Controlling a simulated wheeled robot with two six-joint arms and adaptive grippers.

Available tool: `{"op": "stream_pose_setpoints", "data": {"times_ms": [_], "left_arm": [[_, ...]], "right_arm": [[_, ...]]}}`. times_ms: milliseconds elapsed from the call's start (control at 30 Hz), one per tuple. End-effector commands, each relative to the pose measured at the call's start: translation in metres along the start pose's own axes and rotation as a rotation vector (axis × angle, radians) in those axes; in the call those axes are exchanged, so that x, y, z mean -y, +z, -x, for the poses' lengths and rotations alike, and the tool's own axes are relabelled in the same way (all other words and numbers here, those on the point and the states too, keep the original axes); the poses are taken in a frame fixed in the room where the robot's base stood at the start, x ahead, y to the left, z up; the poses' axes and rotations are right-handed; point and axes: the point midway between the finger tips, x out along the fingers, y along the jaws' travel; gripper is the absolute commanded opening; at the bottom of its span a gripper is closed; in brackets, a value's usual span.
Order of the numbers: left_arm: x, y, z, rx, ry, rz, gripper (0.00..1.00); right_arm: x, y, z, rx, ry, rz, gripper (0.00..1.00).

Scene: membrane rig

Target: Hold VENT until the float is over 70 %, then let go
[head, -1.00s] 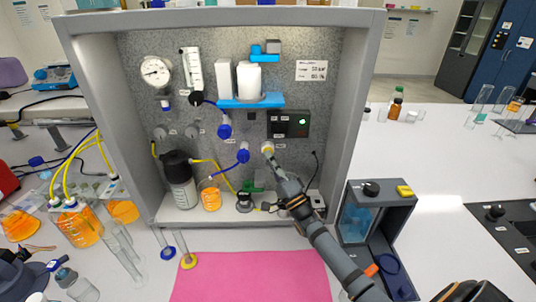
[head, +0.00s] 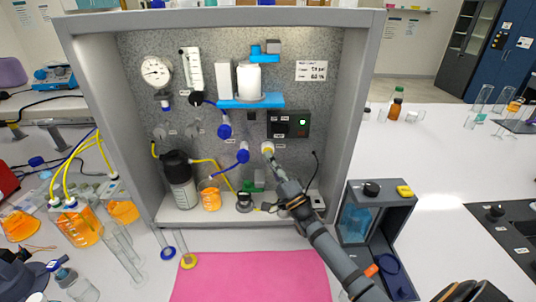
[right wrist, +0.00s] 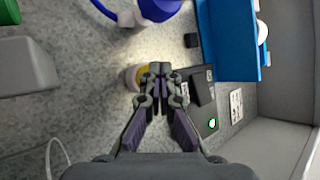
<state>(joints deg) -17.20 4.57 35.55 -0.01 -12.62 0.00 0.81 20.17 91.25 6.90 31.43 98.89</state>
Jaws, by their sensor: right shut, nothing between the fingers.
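A round button with a white rim and yellow face (head: 267,147) sits on the grey back panel, right of the blue valves; its label is too small to read. My right gripper (head: 270,155) is shut and empty, with its tips at this button. In the right wrist view the closed tips (right wrist: 160,70) overlap the button (right wrist: 133,77), which is partly hidden; I cannot tell whether it is pressed in. A clear upright flow tube (head: 194,69) hangs at the upper left of the panel. Its float is too small to read. My left gripper is not in view.
A round gauge (head: 155,71) hangs left of the tube. A black box (head: 288,124) with a lit green lamp is just above the button. A blue shelf (head: 250,101) juts out above. The rig's side walls (head: 356,110) enclose the work area. A pink mat (head: 250,277) lies in front.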

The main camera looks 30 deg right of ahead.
Motion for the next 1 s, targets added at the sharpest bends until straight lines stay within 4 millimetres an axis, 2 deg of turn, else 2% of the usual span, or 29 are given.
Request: {"op": "stream_pose_setpoints", "data": {"times_ms": [300, 700, 1000], "left_arm": [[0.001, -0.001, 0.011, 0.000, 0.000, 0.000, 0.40], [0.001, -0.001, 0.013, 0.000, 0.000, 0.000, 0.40], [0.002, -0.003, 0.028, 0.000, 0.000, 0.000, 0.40]], "right_arm": [[0.009, 0.008, 0.011, 0.000, 0.001, -0.002, 0.00], [0.011, 0.011, 0.015, 0.000, 0.001, -0.001, 0.00], [0.027, 0.025, 0.035, 0.000, 0.002, -0.001, 0.00]]}}
